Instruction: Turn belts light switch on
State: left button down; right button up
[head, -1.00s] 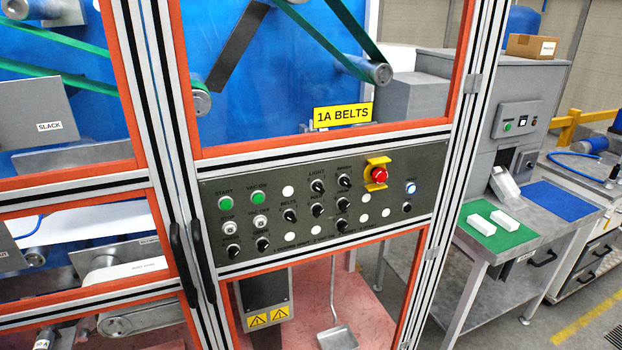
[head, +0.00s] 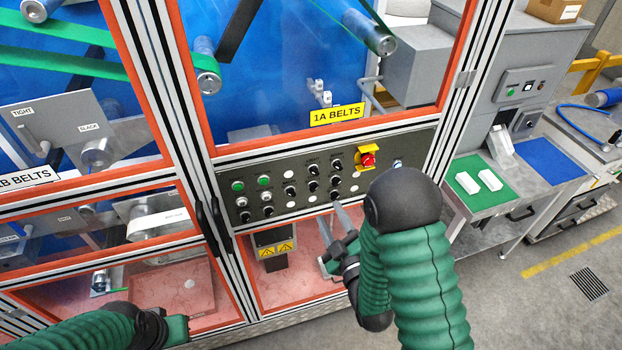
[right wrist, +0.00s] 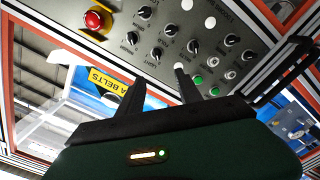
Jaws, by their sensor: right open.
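The dark control panel (head: 300,185) on the machine front carries several black rotary switches. A switch under the LIGHT label (head: 313,169) is in the upper row; the small lettering is too blurred now to confirm which one is the belts light switch. The panel's switches also show upside down in the right wrist view (right wrist: 165,40). My right gripper (head: 333,225) is open and empty, just in front of the panel's lower edge. In the right wrist view its two fingers (right wrist: 160,78) point apart toward the panel. My left gripper (head: 152,325) is low at the left, its jaws unclear.
A red emergency stop button (head: 367,159) with a yellow guard sits at the panel's right. Green buttons (head: 238,187) are at its left. Black door handles (head: 214,225) stand left of the panel. A bench (head: 460,200) with green and blue mats is at the right.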

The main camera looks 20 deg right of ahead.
aim_at(314, 174)
jog(key=w+b, duration=0.8)
jog(key=w, duration=0.6)
jog(key=shift+w+a, duration=0.1)
jog(key=shift+w, duration=0.1)
jog(key=shift+w+f, duration=0.1)
jog(key=shift+w, duration=0.1)
pick_arm(q)
jog(key=s+x, duration=0.2)
jog(key=x, duration=0.7)
jog(key=shift+d+f, duration=0.35)
jog(key=shift+d, duration=0.1)
pick_arm(e)
jog(key=shift+s+d, duration=0.1)
jog(key=shift+d, duration=0.3)
pick_arm(q)
jog(key=shift+a, duration=0.15)
pick_arm(e)
jog(key=shift+a, duration=0.2)
grip_shut()
